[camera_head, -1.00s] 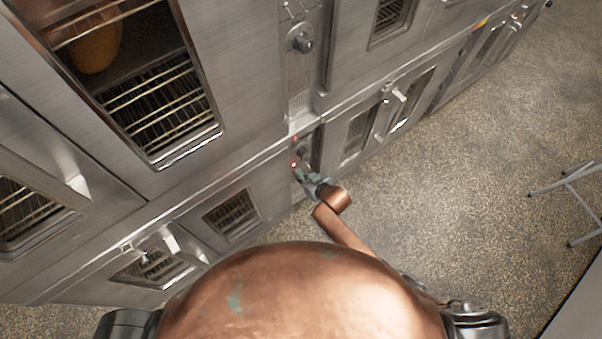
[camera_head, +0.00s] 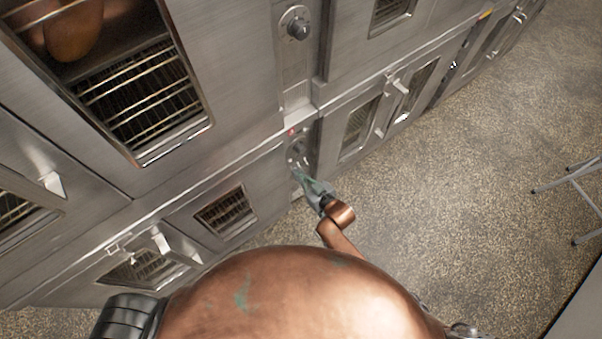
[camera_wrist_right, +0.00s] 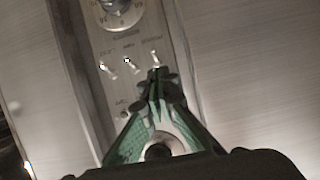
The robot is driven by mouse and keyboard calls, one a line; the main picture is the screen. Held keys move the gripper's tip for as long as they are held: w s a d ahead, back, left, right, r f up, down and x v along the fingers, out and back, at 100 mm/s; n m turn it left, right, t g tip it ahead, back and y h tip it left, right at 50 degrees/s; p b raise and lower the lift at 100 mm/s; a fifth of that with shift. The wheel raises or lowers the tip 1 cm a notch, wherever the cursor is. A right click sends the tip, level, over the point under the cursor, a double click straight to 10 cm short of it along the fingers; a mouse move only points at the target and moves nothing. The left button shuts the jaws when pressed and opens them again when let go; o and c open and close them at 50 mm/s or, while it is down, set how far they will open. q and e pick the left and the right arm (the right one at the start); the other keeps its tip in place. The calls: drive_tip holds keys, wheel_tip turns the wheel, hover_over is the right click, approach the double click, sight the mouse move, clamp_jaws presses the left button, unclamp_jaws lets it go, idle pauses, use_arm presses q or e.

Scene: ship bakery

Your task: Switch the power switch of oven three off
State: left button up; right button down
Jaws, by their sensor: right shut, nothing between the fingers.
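The lower oven's control panel (camera_head: 309,143) shows in the head view, with a dark knob (camera_head: 297,150) and a small red light (camera_head: 291,132). In the right wrist view the panel (camera_wrist_right: 88,62) carries a round dial (camera_wrist_right: 120,12) and a row of three toggle switches: left (camera_wrist_right: 106,68), middle (camera_wrist_right: 131,65) and right (camera_wrist_right: 156,58). Their labels are too blurred to read. My right gripper (camera_head: 302,178) is shut and empty in front of the panel. In the wrist view its greenish fingertips (camera_wrist_right: 157,76) are just below the right switch; I cannot tell whether they touch. My left gripper is out of view.
An upper oven knob (camera_head: 298,27) sits above on the same column. Oven doors with windows (camera_head: 225,213) and protruding handles (camera_head: 170,243) flank the panel. Speckled floor (camera_head: 450,200) is open to the right, with a metal stand's legs (camera_head: 565,180) at the far right.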

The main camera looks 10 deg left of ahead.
drive_tip(key=shift+r+p, duration=0.8)
drive_tip(key=shift+d+f, duration=0.1)
drive_tip(key=s+d+f+p, duration=0.2)
drive_tip(key=s+d, duration=0.4)
drive_tip(key=s, duration=0.1)
drive_tip(key=shift+d+f, duration=0.2)
drive_tip(key=shift+d, duration=0.15)
